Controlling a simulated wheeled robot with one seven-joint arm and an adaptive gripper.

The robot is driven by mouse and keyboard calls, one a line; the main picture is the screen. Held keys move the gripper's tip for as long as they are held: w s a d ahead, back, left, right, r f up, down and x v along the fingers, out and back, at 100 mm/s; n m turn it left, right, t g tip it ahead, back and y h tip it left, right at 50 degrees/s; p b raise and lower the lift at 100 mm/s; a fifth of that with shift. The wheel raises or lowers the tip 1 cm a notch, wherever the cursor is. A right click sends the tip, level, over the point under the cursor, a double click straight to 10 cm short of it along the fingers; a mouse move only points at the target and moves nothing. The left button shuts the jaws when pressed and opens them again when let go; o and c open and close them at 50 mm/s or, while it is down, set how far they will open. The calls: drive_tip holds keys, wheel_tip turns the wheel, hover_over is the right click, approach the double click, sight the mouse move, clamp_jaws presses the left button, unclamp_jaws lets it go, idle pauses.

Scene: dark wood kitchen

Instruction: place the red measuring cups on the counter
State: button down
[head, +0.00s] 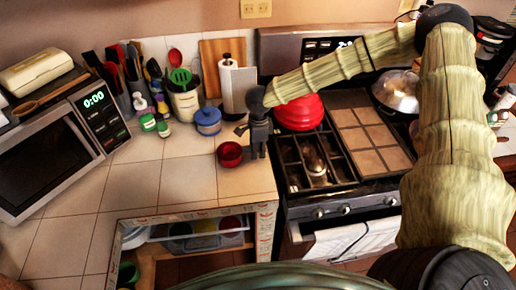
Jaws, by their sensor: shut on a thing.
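The red measuring cups (230,155) show as a small round red cup with a dark inside, at the right end of the tiled counter (190,187). My gripper (258,154) points down just right of the cup, near the counter's edge by the stove. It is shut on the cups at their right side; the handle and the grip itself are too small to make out. I cannot tell whether the cups touch the counter or hang slightly above it.
A blue lidded pot (208,121), a utensil crock (185,102) and a paper towel roll (237,84) stand behind the cups. A red pot (299,112) is on the stove (330,180). A microwave (50,150) is at left. The front counter tiles are clear.

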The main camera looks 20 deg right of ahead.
drive_tip(key=c, duration=1.2)
unclamp_jaws()
wheel_tip(320, 180, up, 12)
drive_tip(key=b, duration=0.3)
drive_tip(key=shift+d, duration=0.15)
